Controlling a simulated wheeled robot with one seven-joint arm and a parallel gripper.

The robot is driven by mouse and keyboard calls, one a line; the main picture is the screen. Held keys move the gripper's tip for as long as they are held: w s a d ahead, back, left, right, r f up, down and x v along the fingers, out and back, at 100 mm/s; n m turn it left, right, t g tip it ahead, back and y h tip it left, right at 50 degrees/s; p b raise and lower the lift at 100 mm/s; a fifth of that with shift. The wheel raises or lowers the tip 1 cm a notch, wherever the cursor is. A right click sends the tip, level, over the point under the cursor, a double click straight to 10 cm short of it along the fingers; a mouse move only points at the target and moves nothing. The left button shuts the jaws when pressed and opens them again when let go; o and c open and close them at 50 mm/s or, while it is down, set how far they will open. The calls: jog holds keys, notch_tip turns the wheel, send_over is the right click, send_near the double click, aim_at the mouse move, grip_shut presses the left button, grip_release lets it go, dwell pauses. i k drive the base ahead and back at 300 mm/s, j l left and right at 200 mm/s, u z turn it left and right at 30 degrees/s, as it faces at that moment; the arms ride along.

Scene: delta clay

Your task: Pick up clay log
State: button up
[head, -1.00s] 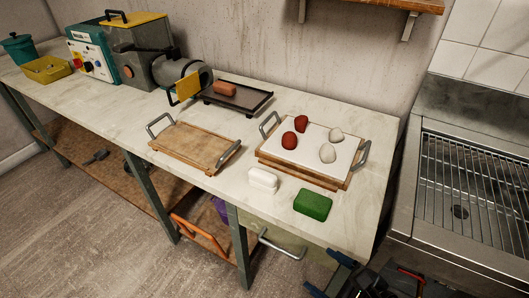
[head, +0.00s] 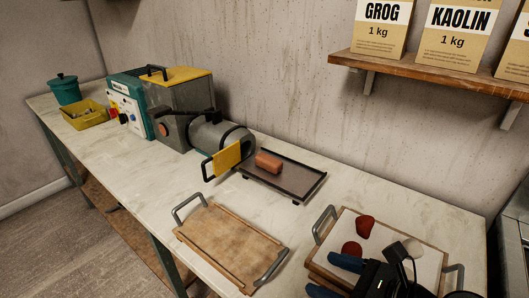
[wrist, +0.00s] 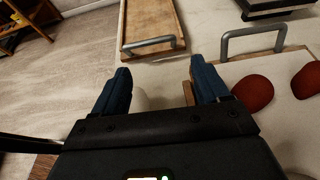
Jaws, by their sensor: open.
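The clay log (head: 268,162) is a short reddish-brown piece lying on a dark tray (head: 285,178) in front of the machine's outlet. My gripper (head: 335,277) shows at the lower right of the head view, over the board with clay lumps, well to the right and front of the log. In the wrist view my gripper (wrist: 161,78) has its two blue fingers apart with nothing held between them. The log is not visible in the wrist view.
A grey extruding machine (head: 180,105) with a yellow flap stands behind. An empty wooden board (head: 228,245) with metal handles lies in front of the tray. Red clay lumps (head: 365,226) sit on the right board. A shelf (head: 430,85) with bags hangs above.

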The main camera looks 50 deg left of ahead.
aim_at(268, 163)
jog(key=i+j, duration=0.15)
jog(key=j, duration=0.25)
jog(key=i+j, duration=0.15)
jog(key=j, duration=0.25)
jog(key=i+j, duration=0.15)
jog(key=j, duration=0.25)
jog(key=i+j, duration=0.2)
jog(key=j, duration=0.2)
